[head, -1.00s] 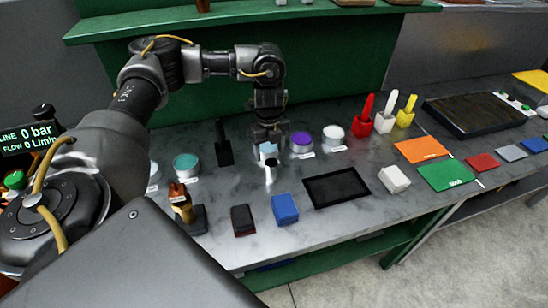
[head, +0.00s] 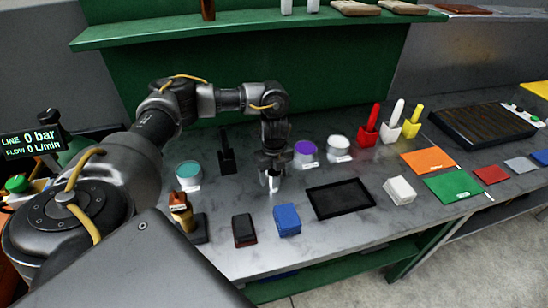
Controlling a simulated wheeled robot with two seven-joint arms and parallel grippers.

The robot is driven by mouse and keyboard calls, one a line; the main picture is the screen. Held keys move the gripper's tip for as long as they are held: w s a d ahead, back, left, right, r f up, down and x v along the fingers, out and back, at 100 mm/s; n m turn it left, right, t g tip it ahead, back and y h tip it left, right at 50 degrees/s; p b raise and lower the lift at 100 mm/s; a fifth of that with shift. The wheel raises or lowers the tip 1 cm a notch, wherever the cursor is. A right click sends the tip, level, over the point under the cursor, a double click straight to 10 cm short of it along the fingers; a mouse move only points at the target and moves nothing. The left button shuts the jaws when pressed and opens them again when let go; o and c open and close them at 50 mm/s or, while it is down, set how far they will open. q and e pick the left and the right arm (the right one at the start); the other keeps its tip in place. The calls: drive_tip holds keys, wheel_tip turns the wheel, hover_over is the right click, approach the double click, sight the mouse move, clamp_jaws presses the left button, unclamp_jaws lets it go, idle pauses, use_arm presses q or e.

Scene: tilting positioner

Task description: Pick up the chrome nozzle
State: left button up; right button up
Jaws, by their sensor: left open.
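The chrome nozzle (head: 273,183) stands on the grey bench, small and shiny, with its upper part hidden by my left gripper. My left gripper (head: 272,171) points down from above, open, with its fingers low around or just in front of the nozzle's top. I cannot tell whether the fingers touch it. My right gripper is not in view.
A black tray (head: 340,199), a blue block (head: 287,219) and a dark block (head: 244,230) lie in front. A teal pot (head: 188,174) is left; purple (head: 305,149) and white (head: 339,147) pots are right. A dark upright tool (head: 227,158) stands behind left.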

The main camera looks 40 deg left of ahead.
sight(274, 181)
use_arm(q)
wheel_tip(274, 181, down, 4)
drive_tip(key=shift+w+r+p, duration=0.1)
drive_tip(key=shift+w+p, duration=0.05)
drive_tip(key=shift+p, duration=0.3)
drive_tip(key=shift+c, duration=0.9)
drive_tip(key=c, duration=0.9)
